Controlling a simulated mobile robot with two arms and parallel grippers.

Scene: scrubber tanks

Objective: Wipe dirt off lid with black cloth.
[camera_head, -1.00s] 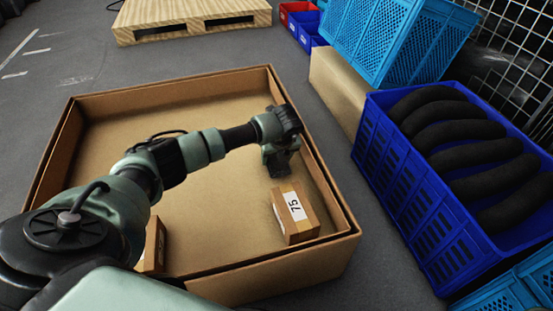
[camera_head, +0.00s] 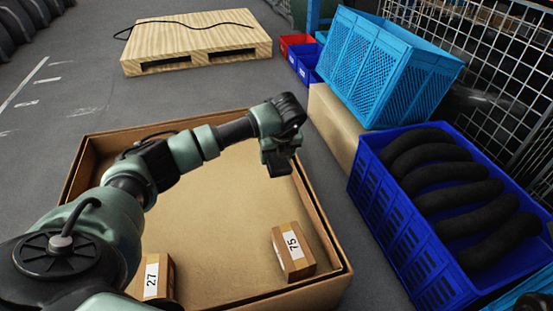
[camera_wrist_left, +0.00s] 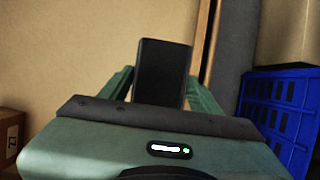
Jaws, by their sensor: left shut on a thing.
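My left gripper (camera_head: 277,158) hangs over the right part of a large open cardboard box. It is shut on a black block-like thing (camera_wrist_left: 163,72), which sticks out between the green fingers in the left wrist view. Its stiff, rectangular look does not let me tell whether it is a folded cloth. Its lower end also shows as a dark patch under the gripper in the head view (camera_head: 280,170). No lid and no dirt can be made out. My right gripper is not in view.
The open cardboard box (camera_head: 342,277) holds small cartons marked 75 (camera_head: 292,254) and 27 (camera_head: 154,277). To the right stand a blue crate (camera_head: 405,235) of black curved pieces, a tan block (camera_head: 333,125) and a light-blue crate (camera_head: 385,70). A wooden pallet (camera_head: 195,38) lies behind; floor at left is clear.

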